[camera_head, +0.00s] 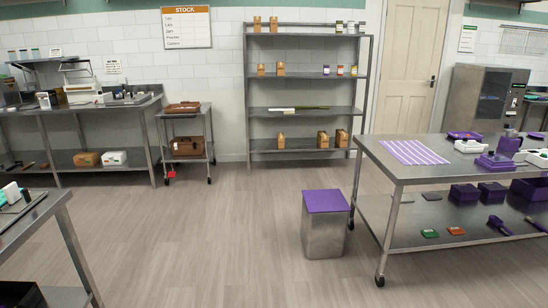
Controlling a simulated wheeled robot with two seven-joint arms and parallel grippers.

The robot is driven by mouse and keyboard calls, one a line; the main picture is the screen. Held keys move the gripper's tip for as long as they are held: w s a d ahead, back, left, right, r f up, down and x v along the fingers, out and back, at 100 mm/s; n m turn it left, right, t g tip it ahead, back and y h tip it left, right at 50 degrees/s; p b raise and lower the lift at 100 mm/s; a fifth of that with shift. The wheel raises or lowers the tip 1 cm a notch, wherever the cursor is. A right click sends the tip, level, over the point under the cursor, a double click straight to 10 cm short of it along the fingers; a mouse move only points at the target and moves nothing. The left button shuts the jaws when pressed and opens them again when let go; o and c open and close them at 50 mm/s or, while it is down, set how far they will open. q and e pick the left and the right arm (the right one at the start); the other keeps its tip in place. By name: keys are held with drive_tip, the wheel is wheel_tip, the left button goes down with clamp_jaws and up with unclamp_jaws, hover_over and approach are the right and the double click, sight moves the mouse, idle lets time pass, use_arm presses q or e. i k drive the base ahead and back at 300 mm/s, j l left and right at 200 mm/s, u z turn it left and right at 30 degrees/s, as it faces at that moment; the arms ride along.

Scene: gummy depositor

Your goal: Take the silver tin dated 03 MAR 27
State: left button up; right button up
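No tin with a readable date 03 MAR 27 shows in the head view. Small containers stand on the tall grey shelf rack (312,79) at the back. A few small jars or tins (340,70) with coloured labels are at the right of its second shelf, and others (339,27) are on its top shelf. They are too small to tell which is silver or to read any date. Neither of my grippers is in view.
A silver bin (324,232) with a purple lid stands on the floor beside the right steel table (420,178). A wheeled cart (190,133) and a steel bench (80,108) stand at the back left. A nearer table (38,215) is at left. The middle floor is clear.

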sight(362, 25)
drive_tip(key=i+u, duration=0.4)
drive_tip(key=i, duration=1)
drive_tip(key=i+z, duration=0.2)
drive_tip(key=i, duration=2.65)
drive_tip(key=i+j+z, duration=0.15)
drive_tip(key=i, duration=1.25)
drive_tip(key=i+z, duration=0.25)
drive_tip(key=i, duration=0.45)
drive_tip(key=i+j+z, duration=0.2)
drive_tip(key=i, duration=0.45)
drive_tip(key=i+l+z, duration=0.1)
drive_tip(key=i+z, duration=0.5)
drive_tip(key=z, duration=0.15)
drive_tip(key=i+z, duration=0.4)
drive_tip(key=i+l+z, duration=0.1)
drive_tip(key=i+z, duration=0.25)
drive_tip(key=i, duration=0.25)
drive_tip(key=i+l+u, duration=0.8)
drive_tip(key=l, duration=0.3)
drive_tip(key=i+j, duration=0.05)
drive_tip(key=i, duration=0.05)
